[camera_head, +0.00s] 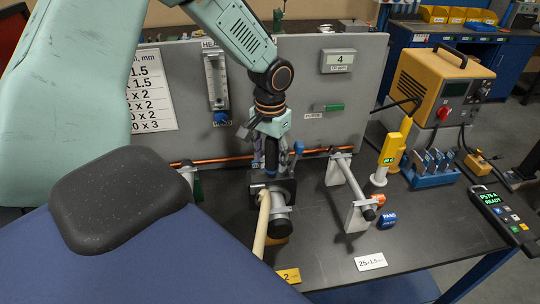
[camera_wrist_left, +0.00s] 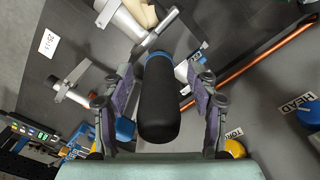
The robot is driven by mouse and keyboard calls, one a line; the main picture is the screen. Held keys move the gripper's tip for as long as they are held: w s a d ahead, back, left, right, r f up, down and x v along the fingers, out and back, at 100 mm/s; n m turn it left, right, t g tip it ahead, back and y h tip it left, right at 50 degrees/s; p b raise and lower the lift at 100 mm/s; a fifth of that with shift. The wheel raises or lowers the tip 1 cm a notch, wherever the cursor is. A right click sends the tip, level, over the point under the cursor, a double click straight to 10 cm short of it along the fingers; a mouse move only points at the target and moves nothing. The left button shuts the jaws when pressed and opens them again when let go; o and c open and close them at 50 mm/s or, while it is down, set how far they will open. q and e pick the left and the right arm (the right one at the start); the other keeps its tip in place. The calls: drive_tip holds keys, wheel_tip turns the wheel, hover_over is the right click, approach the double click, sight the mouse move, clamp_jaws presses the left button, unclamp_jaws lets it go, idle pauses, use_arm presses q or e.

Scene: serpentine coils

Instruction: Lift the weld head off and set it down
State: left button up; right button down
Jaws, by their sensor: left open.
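The weld head (camera_head: 284,190), a dark block with a silver cylinder at its front, sits on the bench. A pale tan hose (camera_head: 262,228) runs from it toward the front. My left gripper (camera_head: 271,160) points down just above and behind the block. In the left wrist view a black rounded handle (camera_wrist_left: 158,105) with a blue band stands between the two fingers of the open left gripper (camera_wrist_left: 160,85), with gaps visible on both sides. Its join to the weld head is unclear. My right gripper is not in view.
A grey panel (camera_head: 300,75) with a flowmeter stands behind, and a copper tube (camera_head: 222,160) runs along its foot. A short tube on a stand (camera_head: 350,186) is just right. A yellow power unit (camera_head: 440,88) and blue rack (camera_head: 430,178) stand farther right. The front-right benchtop (camera_head: 428,238) is clear.

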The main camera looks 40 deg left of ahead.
use_arm(q)
drive_tip(key=shift+f, duration=0.4)
drive_tip(key=shift+w+f, duration=0.25)
drive_tip(key=shift+w, duration=0.3)
drive_tip(key=shift+s+r, duration=0.2)
drive_tip(key=shift+s, duration=0.25)
drive_tip(key=c, duration=0.6)
drive_tip(key=shift+w, duration=0.2)
clamp_jaws()
drive_tip(key=shift+w, duration=0.15)
